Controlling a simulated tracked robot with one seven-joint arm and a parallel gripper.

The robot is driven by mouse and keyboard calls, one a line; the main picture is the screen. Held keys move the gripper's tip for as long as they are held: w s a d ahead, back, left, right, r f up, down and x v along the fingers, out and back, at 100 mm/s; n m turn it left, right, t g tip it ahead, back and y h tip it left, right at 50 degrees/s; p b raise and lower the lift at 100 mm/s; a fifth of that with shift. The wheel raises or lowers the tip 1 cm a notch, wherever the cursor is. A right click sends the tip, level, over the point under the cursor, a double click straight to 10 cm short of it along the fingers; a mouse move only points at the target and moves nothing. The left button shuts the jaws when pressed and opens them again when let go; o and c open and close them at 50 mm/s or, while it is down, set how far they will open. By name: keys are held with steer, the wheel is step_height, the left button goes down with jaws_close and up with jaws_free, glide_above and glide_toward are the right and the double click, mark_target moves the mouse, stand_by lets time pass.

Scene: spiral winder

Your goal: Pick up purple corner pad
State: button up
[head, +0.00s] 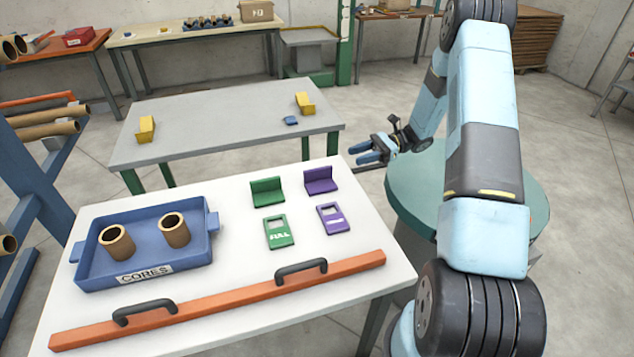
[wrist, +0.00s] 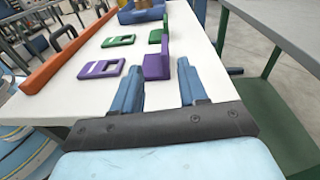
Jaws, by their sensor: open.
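The purple corner pad (head: 320,181) is an L-shaped piece standing on the white table, near its back right edge. It also shows in the wrist view (wrist: 160,62), just beyond and between my fingertips. My gripper (head: 362,152) is open and empty, off the right end of the white table in the head view. In the wrist view its two blue fingers (wrist: 158,78) are spread and point toward the pad, with no contact visible. A flat purple tag (head: 333,218) lies in front of the pad.
A green corner pad (head: 267,192) and green tag (head: 279,231) sit left of the purple ones. A blue tray (head: 90,275) holds two cores. An orange bar (head: 225,301) with two black handles lies along the front. A grey table (head: 220,118) stands behind; a round green table (head: 400,190) is at right.

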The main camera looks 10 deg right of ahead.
step_height(320, 180, down, 3)
steer(key=m+y, duration=0.1)
glide_toward(320, 168)
steer(key=shift+t, duration=0.4)
steer(key=a, duration=0.3)
steer(key=a+f, duration=0.1)
steer(key=shift+s+a, duration=0.25)
steer(key=shift+s+a+r, duration=0.1)
steer(key=shift+s+a, duration=0.2)
steer(key=shift+a, duration=0.55)
steer(key=shift+s+a+r, duration=0.1)
steer(key=shift+s+a, duration=0.25)
steer(key=shift+a, duration=0.5)
steer(key=shift+s+a, duration=0.3)
steer(key=shift+a, duration=0.55)
steer(key=shift+c, duration=0.2)
jaws_close()
